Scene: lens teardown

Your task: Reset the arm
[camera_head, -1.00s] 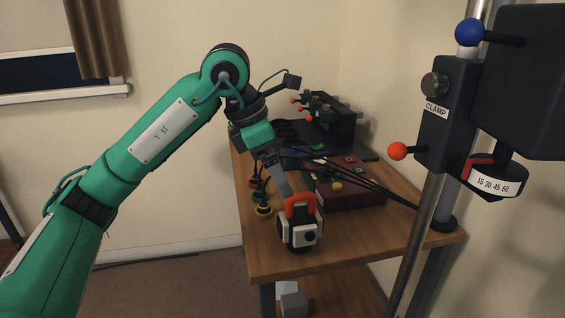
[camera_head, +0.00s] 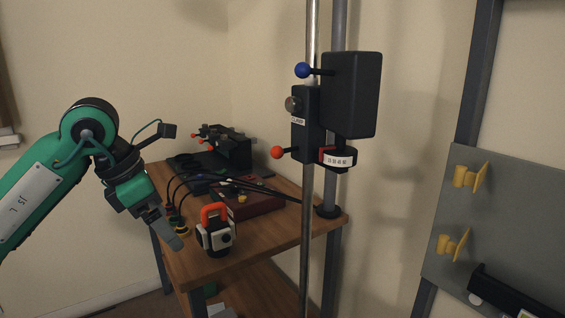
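My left arm (camera_head: 30,200) is green and comes in from the left, bent at the elbow. Its gripper (camera_head: 172,236) points down and to the right, in front of the table's left edge. The grey fingers overlap in this view, so I cannot tell whether they are open or shut. I see nothing clearly held in them. Just right of the fingertips, apart in the picture, a white and black device (camera_head: 218,239) with an orange handle stands upright on the table. My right arm and gripper are not in view.
The wooden table (camera_head: 270,232) carries a dark red box (camera_head: 252,204), black cables and a black lever unit (camera_head: 232,150). A metal pole (camera_head: 309,215) with a black clamp head (camera_head: 351,95) stands at its right. A grey panel with yellow hooks (camera_head: 470,178) is far right.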

